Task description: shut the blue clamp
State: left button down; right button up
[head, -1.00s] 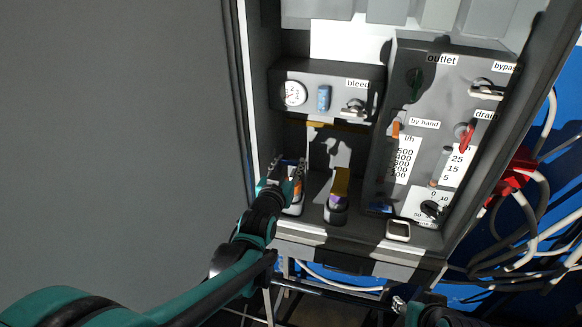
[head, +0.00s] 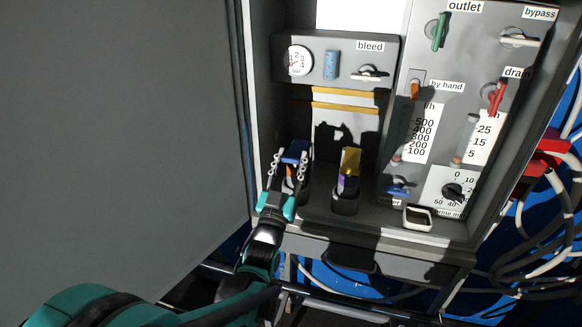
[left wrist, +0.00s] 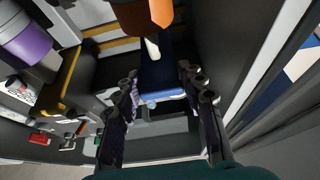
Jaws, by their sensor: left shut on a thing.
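The blue clamp (head: 294,152) is at the top of the left of two dark holders in the cabinet. An orange part shows just under it. My left gripper (head: 289,160) reaches up to it from the front, with one finger on each side, and is shut on it. In the left wrist view the clamp's dark blue bar (left wrist: 160,72) with a lighter blue end lies between the fingers of the left gripper (left wrist: 160,88). How far the clamp is closed cannot be told. My right gripper is not in view.
A second holder (head: 344,202) with a yellow clamp (head: 350,160) and a purple part stands close to the right. Behind is a box with a gauge (head: 298,62). The valve panel (head: 455,105) is at right. A white-rimmed square thing (head: 417,218) lies near the front edge.

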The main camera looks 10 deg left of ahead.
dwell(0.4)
pick_arm(q)
jog(key=c, duration=0.9)
grip_release()
jog(key=shift+w, duration=0.1)
jog(key=v, duration=1.2)
